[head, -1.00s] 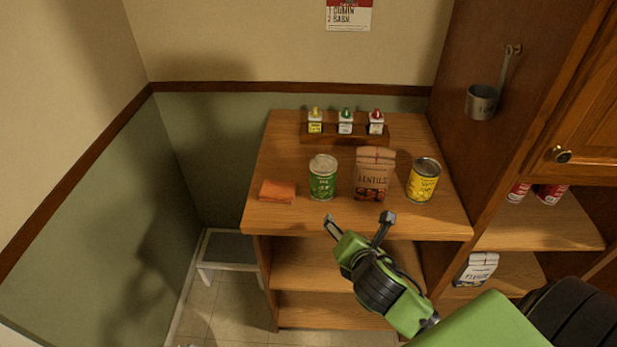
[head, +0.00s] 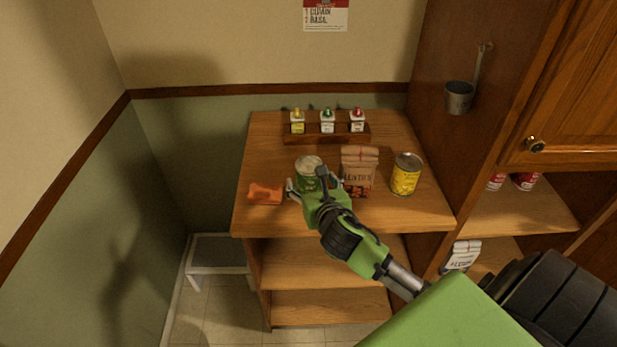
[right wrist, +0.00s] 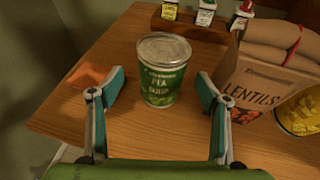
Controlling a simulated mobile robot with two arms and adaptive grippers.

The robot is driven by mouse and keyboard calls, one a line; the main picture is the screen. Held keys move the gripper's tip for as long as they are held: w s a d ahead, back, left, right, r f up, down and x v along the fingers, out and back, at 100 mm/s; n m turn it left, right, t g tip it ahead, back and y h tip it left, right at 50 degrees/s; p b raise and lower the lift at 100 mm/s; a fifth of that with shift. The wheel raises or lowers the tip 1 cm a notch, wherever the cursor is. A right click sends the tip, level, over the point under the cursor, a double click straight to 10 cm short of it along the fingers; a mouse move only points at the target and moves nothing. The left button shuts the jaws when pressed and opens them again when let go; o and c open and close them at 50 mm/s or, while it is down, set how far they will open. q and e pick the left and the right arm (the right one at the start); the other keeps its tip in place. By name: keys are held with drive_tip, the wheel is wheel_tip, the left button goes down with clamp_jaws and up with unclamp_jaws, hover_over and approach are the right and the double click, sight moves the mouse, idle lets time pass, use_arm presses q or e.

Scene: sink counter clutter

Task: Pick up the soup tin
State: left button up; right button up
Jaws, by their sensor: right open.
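The soup tin (head: 308,171) is a green can with a silver lid, upright on the wooden counter. In the right wrist view its label reads "PEA" above a blurred word, and the tin (right wrist: 161,72) stands just ahead of the fingers, near the middle. My right gripper (head: 307,188) is open in front of the tin and hides its lower part in the head view. In the right wrist view the fingers of the right gripper (right wrist: 160,88) are spread to either side, with clear gaps to the tin. My left gripper is not in view.
An orange cloth (head: 265,193) lies close left of the tin. A paper lentils bag (head: 358,172) stands close on its right, with a yellow can (head: 406,174) beyond. A rack (head: 326,136) of small bottles is behind. The counter's front edge (head: 345,234) is near.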

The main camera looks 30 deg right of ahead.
drive_tip(key=shift+f+p+x, duration=0.2)
drive_tip(key=shift+p+x, duration=0.45)
drive_tip(key=shift+x, duration=2.15)
drive_tip(key=shift+s+d, duration=0.15)
drive_tip(key=shift+s, duration=0.05)
drive_tip(key=c, duration=1.6)
drive_tip(key=shift+r, duration=0.1)
drive_tip(key=shift+c, duration=0.2)
drive_tip(key=shift+r, duration=0.1)
